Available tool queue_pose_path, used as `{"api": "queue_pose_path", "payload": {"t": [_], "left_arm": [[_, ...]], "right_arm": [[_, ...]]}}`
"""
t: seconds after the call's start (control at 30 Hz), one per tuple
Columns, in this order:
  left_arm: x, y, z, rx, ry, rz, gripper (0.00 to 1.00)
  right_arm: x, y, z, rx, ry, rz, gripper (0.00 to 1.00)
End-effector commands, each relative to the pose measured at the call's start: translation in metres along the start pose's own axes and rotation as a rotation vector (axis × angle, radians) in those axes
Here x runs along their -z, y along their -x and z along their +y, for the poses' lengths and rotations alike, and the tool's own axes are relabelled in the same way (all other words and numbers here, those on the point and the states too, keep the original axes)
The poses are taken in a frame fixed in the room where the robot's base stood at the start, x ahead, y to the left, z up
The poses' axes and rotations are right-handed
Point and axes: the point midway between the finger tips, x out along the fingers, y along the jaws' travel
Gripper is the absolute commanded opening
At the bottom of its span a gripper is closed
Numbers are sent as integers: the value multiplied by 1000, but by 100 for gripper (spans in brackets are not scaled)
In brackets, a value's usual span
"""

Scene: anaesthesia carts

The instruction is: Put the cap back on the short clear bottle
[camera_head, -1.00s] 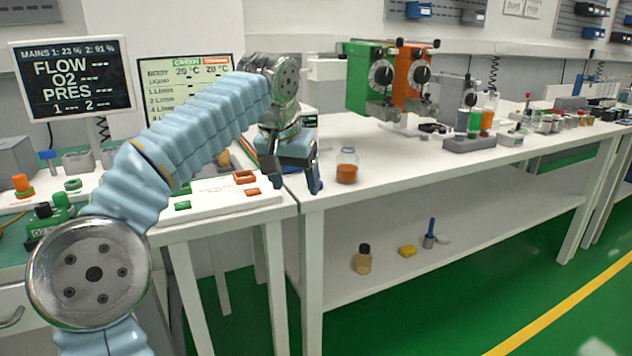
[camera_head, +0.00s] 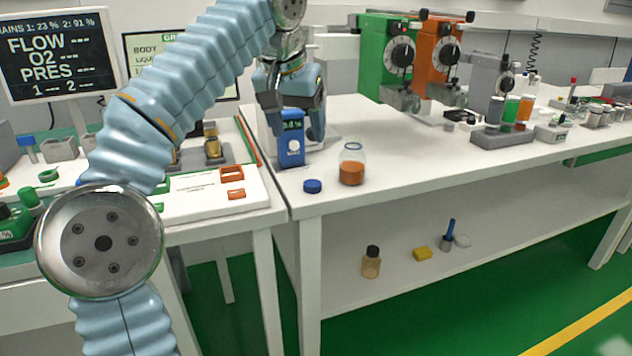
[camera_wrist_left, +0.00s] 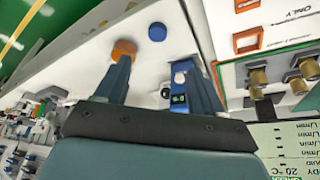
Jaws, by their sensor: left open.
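The short clear bottle (camera_head: 352,172) stands upright and uncapped on the white bench, with orange liquid in its lower part. It also shows in the left wrist view (camera_wrist_left: 124,48). A blue cap (camera_head: 313,187) lies on the bench to the bottle's left, near the front edge, apart from it. The cap also shows in the left wrist view (camera_wrist_left: 157,32). My left gripper (camera_head: 297,136) is open, fingers pointing down, behind and left of the bottle. In the left wrist view the gripper (camera_wrist_left: 155,66) has nothing held between its fingers. My right gripper is out of view.
A blue handheld meter (camera_head: 291,150) stands close by my left fingers. Green (camera_head: 384,60) and orange (camera_head: 437,60) vaporizers stand further back. A tube rack (camera_head: 500,137) is to the right. A lower shelf holds a dark-capped bottle (camera_head: 371,266).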

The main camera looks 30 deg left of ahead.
Motion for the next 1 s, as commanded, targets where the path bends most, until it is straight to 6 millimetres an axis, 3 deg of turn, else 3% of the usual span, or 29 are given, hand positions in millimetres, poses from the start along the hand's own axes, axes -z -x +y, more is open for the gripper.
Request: {"api": "queue_pose_path", "payload": {"t": [0.17,0.6,1.0], "left_arm": [[0,-8,0,1,0,-2,69],[0,-81,0,1,0,-1,69],[0,-87,1,0,0,0,69]], "right_arm": [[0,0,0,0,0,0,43],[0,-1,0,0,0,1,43],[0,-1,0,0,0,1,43]]}}
